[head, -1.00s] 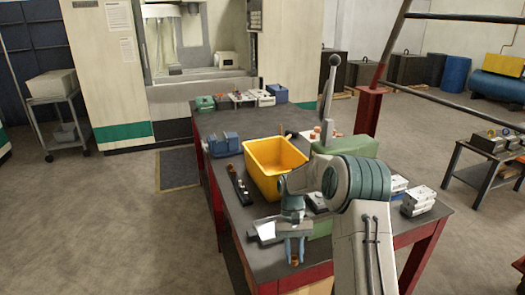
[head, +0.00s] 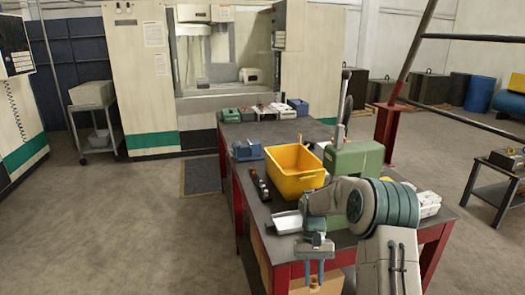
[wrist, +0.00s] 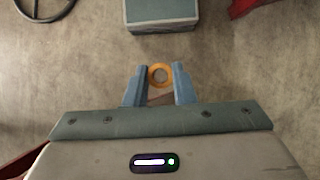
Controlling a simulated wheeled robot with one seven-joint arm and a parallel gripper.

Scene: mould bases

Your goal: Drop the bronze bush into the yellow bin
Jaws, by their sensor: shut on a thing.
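The bronze bush (wrist: 160,75) shows as an orange-brown ring between my fingers in the wrist view. My gripper (wrist: 159,84) is shut on it, a finger on each side. In the head view my gripper (head: 314,277) points down in front of the near end of the bench, with only a bit of the bush showing low between the fingers. The yellow bin (head: 289,186) stands upright and open on the bench, beyond and above my gripper in the picture. The part of its inside that shows looks empty; its near right side is close behind my arm.
A dark rack with small parts (head: 258,185) lies left of the bin. A pale tray (head: 285,223) lies nearer, partly behind my arm. A green press (head: 352,160) with a tall lever stands right of the bin. Bare floor lies left of the dark bench (head: 258,215).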

